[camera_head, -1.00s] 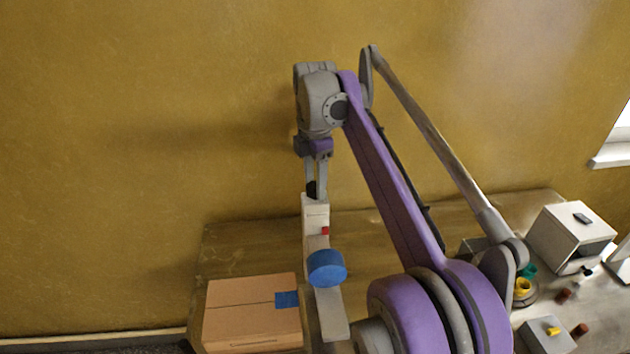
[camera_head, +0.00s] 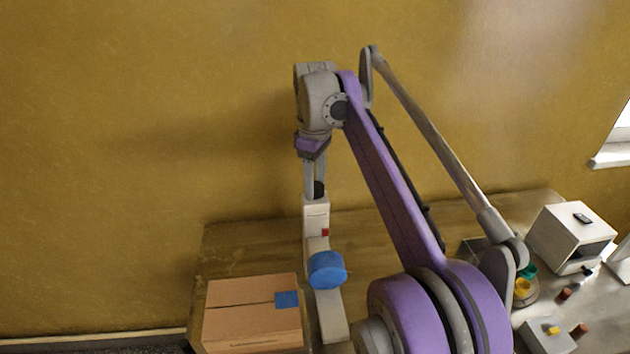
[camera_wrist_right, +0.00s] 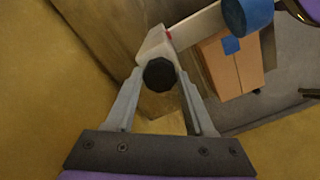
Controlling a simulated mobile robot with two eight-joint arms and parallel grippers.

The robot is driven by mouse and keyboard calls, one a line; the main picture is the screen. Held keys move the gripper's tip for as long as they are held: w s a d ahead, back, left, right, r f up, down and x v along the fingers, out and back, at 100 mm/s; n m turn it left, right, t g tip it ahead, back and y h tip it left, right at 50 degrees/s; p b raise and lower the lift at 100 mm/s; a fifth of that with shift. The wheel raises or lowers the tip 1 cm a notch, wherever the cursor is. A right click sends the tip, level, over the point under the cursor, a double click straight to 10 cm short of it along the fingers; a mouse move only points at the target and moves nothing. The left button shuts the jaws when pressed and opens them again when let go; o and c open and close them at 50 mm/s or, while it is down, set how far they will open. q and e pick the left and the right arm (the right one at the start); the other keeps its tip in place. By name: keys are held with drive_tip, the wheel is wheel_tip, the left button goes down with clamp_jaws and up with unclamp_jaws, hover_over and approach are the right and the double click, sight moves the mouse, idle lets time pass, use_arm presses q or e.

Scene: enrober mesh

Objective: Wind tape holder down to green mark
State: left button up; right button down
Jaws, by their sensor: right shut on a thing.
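The tape stand is an upright post with a white top block (camera_head: 316,212) and a small red mark (camera_head: 325,232) on its side. A blue tape roll (camera_head: 327,270) sits on its holder lower on the post, above a grey foot (camera_head: 332,318). My right gripper (camera_head: 316,188) points down at the top of the stand. In the right wrist view its fingers (camera_wrist_right: 160,78) are on either side of a black faceted knob (camera_wrist_right: 159,73), shut on it. I cannot make out a green mark in either view. My left gripper is not in view.
A cardboard box (camera_head: 235,312) with blue tape stands just left of the stand. At right on the table are a white open-fronted box (camera_head: 568,238), yellow and green rolls (camera_head: 523,288), and a grey block (camera_head: 546,336). My right arm hides the middle of the table.

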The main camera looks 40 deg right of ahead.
sight(316, 186)
drive_tip(key=m, duration=0.4)
drive_tip(key=shift+m, duration=0.3)
idle(0.3)
drive_tip(key=shift+c, duration=1.3)
unclamp_jaws()
drive_tip(key=shift+r, duration=0.15)
wheel_tip(316, 186, up, 11)
drive_tip(key=shift+f, duration=0.2)
drive_tip(key=shift+f, duration=0.1)
